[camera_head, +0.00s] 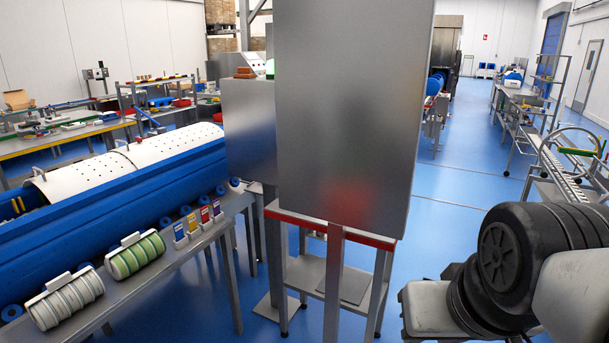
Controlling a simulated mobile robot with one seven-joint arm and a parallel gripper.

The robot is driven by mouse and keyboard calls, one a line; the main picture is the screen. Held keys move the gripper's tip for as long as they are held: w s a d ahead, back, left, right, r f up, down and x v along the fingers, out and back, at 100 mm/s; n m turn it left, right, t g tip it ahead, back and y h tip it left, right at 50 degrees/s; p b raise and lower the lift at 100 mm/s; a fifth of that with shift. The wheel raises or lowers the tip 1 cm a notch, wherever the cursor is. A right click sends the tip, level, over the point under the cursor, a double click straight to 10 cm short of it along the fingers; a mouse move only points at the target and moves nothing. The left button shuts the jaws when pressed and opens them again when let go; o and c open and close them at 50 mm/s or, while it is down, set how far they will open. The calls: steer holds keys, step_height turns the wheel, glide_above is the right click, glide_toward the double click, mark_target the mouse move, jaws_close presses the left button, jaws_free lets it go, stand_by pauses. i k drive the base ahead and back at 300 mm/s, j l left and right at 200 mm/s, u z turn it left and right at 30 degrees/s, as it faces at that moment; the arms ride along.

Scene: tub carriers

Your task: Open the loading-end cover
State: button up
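A long blue trough (120,217) lies at the left. I cannot tell for sure which section is the loading-end cover. At the far left, beyond the nearer cover's edge, part of the trough is uncovered and yellow pieces (17,205) show there. My arm shows at the lower right, well apart from the trough. My gripper is not in view.
A grey bench (150,283) before the trough bears a green-ringed carrier (137,256), a white-ringed carrier (65,299) and several coloured tags (198,219). A tall grey cabinet (350,110) on a red-edged stand blocks the middle. Blue floor (440,215) is clear to its right.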

mark_target(57, 185)
steer(key=i+j+u, duration=0.15)
steer(key=i+u, duration=1.05)
steer(key=i+j, duration=0.25)
steer(key=i, duration=0.15)
steer(key=i+j, duration=0.2)
steer(key=i, duration=0.2)
steer(key=i+j, duration=0.25)
steer(key=i, duration=0.15)
